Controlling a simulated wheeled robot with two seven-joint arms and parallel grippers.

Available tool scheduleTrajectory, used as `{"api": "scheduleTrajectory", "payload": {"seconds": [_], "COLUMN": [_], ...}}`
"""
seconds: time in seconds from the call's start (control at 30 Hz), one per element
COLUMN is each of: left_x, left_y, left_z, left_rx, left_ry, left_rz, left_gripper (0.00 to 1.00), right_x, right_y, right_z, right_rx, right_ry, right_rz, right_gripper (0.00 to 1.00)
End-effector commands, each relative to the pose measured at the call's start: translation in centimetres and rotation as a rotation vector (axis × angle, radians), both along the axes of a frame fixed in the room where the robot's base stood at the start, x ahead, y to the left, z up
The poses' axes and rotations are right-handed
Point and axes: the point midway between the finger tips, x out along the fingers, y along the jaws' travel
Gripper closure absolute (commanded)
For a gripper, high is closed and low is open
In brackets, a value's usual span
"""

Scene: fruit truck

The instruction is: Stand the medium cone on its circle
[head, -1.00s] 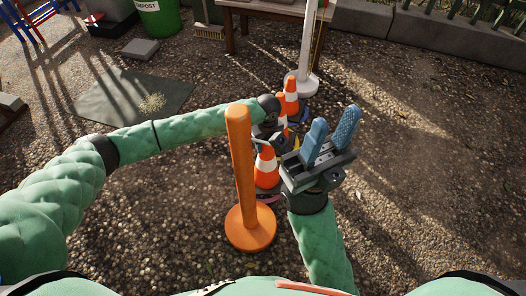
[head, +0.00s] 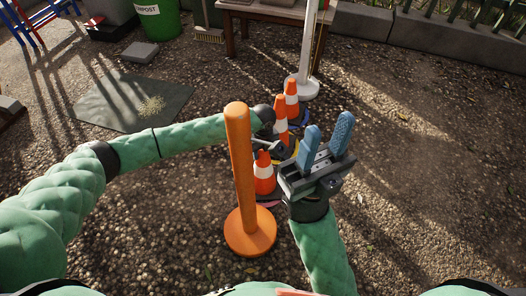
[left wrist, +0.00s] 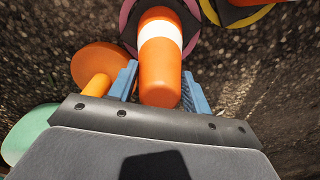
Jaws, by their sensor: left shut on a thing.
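The near orange cone with a white band (head: 264,184) is upright at the pink circle (head: 269,204), much of which is hidden. My left gripper (head: 272,150) is at its upper part. In the left wrist view, the cone (left wrist: 160,75) lies between the blue fingers, shut on it, and its dark base overlaps the pink circle (left wrist: 127,18). Whether the base touches the ground is unclear. Two more cones stand behind: one (head: 281,112) by the yellow circle (head: 295,148), one (head: 291,92) by the blue circle. My right gripper (head: 328,135) is open and empty, pointing up.
An orange post on a round base (head: 250,232) stands close in front of the near cone. A white pole with a round foot (head: 302,87) stands behind the cones, near a wooden table (head: 275,14). The gravel at right is clear.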

Motion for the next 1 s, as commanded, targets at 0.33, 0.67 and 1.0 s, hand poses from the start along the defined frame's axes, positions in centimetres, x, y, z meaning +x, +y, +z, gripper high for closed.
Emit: {"api": "scheduleTrajectory", "payload": {"seconds": [0.33,0.67,1.0], "left_x": [0.0,0.1,0.0], "left_y": [0.0,0.0,0.0], "left_z": [-0.1,2.7,9.1], "left_rx": [0.000,0.000,0.000], "left_ry": [0.000,-0.001,0.000], "left_rz": [0.000,-0.001,0.000], "left_gripper": [0.29,0.29,0.29], "right_x": [0.0,0.0,-0.2], "right_y": [0.0,-0.1,-0.6], "right_z": [0.1,1.0,3.0], "right_rx": [0.003,0.010,0.043], "right_ry": [-0.003,-0.008,-0.021], "right_rz": [0.000,0.004,0.010], "right_gripper": [0.64,0.64,0.64]}}
